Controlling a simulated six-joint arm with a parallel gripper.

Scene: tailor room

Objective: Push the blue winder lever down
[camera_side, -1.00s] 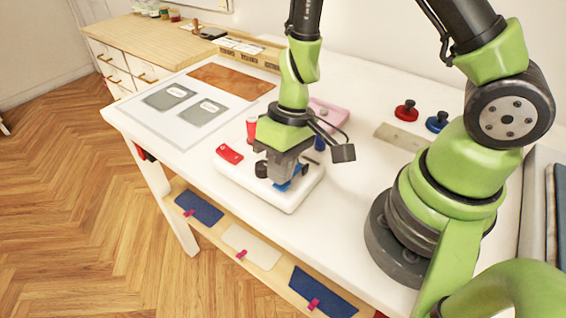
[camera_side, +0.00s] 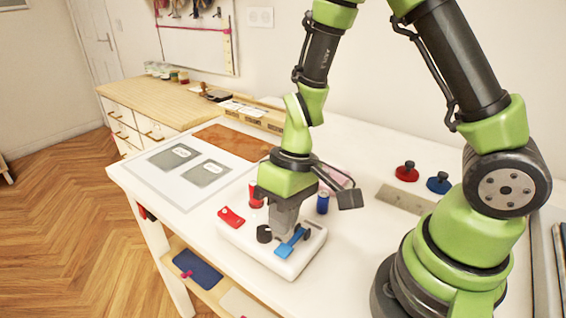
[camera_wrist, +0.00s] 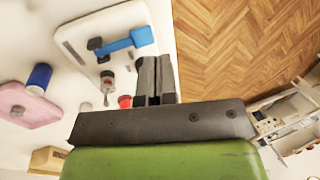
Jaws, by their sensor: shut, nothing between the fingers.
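The blue winder lever (camera_side: 292,243) sits on the right part of a white machine base (camera_side: 262,252). It slopes, one end at a dark pivot. It also shows at the top in the wrist view (camera_wrist: 120,46), as a bar with a wide blue end. My gripper (camera_side: 283,236) points down, shut and empty, its tips close to the lever in the side view. In the wrist view my gripper (camera_wrist: 155,60) shows two dark fingers together, their tips near the lever's wide end. I cannot tell whether they touch it.
A red lever (camera_side: 231,217) and a black knob (camera_side: 264,234) are on the same base. A red spool (camera_side: 255,195) and a blue spool (camera_side: 322,203) stand behind. Red (camera_side: 407,172) and blue (camera_side: 439,182) knobbed pieces lie farther right.

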